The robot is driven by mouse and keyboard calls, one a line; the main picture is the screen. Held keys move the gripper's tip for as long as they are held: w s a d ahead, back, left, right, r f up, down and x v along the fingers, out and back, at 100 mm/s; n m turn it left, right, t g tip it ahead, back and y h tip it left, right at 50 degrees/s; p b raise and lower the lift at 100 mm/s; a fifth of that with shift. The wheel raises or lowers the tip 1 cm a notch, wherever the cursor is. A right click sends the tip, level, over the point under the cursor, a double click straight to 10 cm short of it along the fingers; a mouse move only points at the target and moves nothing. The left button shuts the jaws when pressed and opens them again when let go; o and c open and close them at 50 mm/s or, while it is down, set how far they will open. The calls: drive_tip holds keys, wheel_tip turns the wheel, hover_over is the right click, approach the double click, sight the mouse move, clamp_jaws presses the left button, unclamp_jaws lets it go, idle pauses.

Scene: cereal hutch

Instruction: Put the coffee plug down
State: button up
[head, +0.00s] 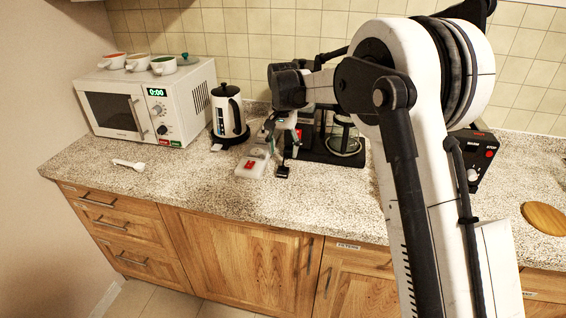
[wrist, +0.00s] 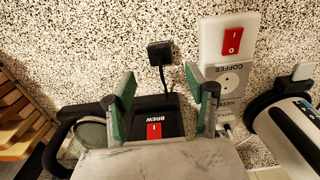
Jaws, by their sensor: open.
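The black coffee plug (wrist: 160,53) lies on the speckled counter beyond my fingertips in the wrist view, apart from them. It also shows in the head view (head: 283,171), near the counter's front side. Its black cord runs back between my fingers towards the coffee maker (wrist: 153,115). My gripper (wrist: 160,82) is open and empty, with its green-padded fingers spread. In the head view my gripper (head: 284,127) is above the counter in front of the coffee maker. The white power strip (wrist: 213,37) is just right of the plug, and its socket labelled COFFEE is empty.
The kettle (head: 228,112) stands left of the power strip in the head view. Farther left are the microwave (head: 115,108), with cups on top, and a white scoop (head: 128,164). A round wooden board (head: 545,216) lies far right. The counter's front left is mostly clear.

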drive_tip(key=s+d+r+t, duration=0.1)
drive_tip(key=s+d+r, duration=0.3)
drive_tip(key=r, duration=0.3)
drive_tip(key=s+d+r+t, duration=0.1)
drive_tip(key=s+d+r, duration=0.3)
drive_tip(key=s+r, duration=0.15)
drive_tip(key=s+d+r+n+t, duration=0.15)
drive_tip(key=s+d+r, duration=0.25)
drive_tip(key=s+d, duration=0.45)
drive_tip(key=s+d+f+t, duration=0.1)
drive_tip(key=s+d+f, duration=0.1)
drive_tip(key=s, duration=0.5)
drive_tip(key=s+d+f+t, duration=0.1)
drive_tip(key=s+d+f, duration=0.1)
drive_tip(key=s, duration=0.6)
drive_tip(key=s+d+f+t, duration=0.1)
drive_tip(key=s+d+f, duration=0.1)
drive_tip(key=s, duration=0.6)
drive_tip(key=shift+f+n+t, duration=0.35)
drive_tip(key=shift+f+n, duration=0.1)
drive_tip(key=shift+f, duration=0.05)
drive_tip(key=shift+f+b, duration=0.3)
